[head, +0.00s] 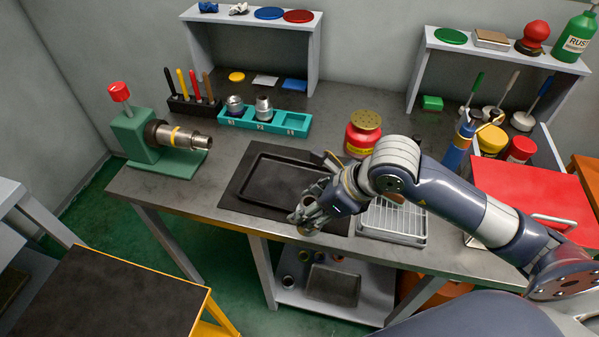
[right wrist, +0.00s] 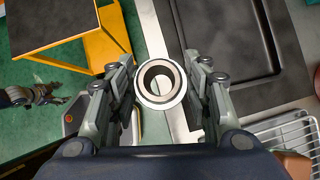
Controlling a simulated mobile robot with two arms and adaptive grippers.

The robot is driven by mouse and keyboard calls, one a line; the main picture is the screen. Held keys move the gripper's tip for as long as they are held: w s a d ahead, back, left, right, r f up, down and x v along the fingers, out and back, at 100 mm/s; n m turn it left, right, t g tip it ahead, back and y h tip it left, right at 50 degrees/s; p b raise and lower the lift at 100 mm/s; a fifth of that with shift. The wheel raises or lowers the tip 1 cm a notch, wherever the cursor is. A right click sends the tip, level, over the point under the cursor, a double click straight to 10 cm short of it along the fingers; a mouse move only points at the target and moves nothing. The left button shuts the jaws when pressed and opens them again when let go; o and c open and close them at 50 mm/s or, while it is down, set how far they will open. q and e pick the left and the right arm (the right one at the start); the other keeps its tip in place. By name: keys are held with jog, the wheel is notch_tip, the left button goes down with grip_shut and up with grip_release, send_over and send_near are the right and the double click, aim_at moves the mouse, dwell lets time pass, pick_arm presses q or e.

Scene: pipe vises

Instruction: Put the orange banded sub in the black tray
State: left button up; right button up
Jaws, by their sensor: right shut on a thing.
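My right gripper (head: 312,207) is shut on a hollow, steel-grey cylindrical sub (head: 306,203) and holds it near the front edge of the bench. In the right wrist view the sub (right wrist: 160,84) shows end-on between the fingers (right wrist: 160,95), with a bright rim and dark bore. I cannot make out an orange band on it. The black tray (head: 275,180) lies flat and empty on the bench, just left of and behind the gripper. The tray also shows in the right wrist view (right wrist: 235,40), right of the sub.
A teal rack (head: 265,122) with two metal parts stands behind the tray. A red can (head: 362,140) and a wire rack (head: 395,222) are close to my right arm.

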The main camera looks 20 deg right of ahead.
jog(key=w+d+f+p, duration=0.1)
jog(key=w+p, duration=0.1)
jog(key=w, duration=0.2)
jog(key=w+d+f+p, duration=0.1)
jog(key=w+d+p, duration=0.1)
jog(key=w, duration=0.3)
jog(key=w+d+f+p, duration=0.1)
jog(key=w+p, duration=0.1)
jog(key=w, duration=0.2)
jog(key=shift+w+d+f, duration=0.2)
jog(key=shift+d+f, duration=0.1)
jog(key=shift+f, duration=0.6)
jog(key=shift+f, duration=0.1)
jog(key=o, duration=1.2)
jog(key=shift+o, duration=0.2)
